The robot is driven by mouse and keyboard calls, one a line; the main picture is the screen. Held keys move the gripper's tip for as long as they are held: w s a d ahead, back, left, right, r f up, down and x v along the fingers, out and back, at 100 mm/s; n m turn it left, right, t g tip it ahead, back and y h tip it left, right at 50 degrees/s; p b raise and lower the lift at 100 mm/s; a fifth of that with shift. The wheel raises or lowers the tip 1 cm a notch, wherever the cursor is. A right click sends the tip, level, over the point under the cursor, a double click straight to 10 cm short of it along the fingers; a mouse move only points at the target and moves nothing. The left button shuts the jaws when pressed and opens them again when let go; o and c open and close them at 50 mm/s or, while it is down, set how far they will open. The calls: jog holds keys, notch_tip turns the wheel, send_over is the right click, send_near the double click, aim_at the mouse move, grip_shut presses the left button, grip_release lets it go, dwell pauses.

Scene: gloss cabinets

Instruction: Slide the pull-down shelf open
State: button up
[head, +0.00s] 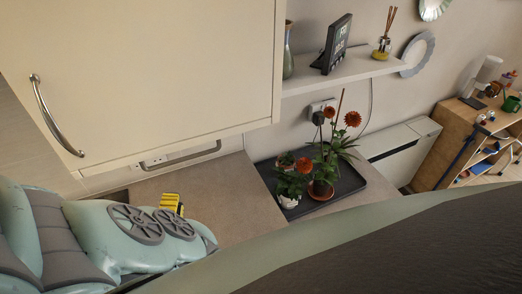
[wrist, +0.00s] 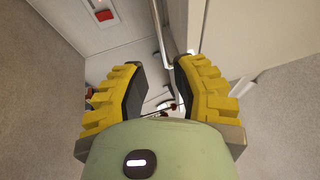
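The pull-down shelf's own panel is not clearly visible. A grey bar handle (head: 181,156) hangs under the lower edge of the cream wall cabinet (head: 150,60). My gripper (head: 171,203) shows as a yellow patch below that handle, apart from it in the picture. In the wrist view my gripper (wrist: 158,85) has its two yellow fingers spread with dark pads facing each other. A metal bar (wrist: 160,35) runs beyond the fingertips, in line with the gap. I cannot tell whether it lies between the pads; no grip on it shows.
A curved chrome handle (head: 54,118) sits on the cabinet door. A dark tray (head: 345,187) with potted flowers (head: 322,170) lies on the counter (head: 215,190), right of my gripper. A wall shelf (head: 345,72) is at upper right. Bare counter lies beneath the cabinet.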

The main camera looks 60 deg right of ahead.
aim_at(182, 159)
jog(key=b+x, duration=0.1)
jog(key=x, duration=0.9)
jog(key=shift+w+d+r, duration=0.2)
jog(key=shift+w+d, duration=0.05)
jog(key=shift+d, duration=0.05)
jog(key=shift+x, duration=0.95)
jog(key=shift+w+d, duration=0.1)
jog(key=shift+o, duration=0.3)
grip_shut()
jog(key=shift+f, duration=0.1)
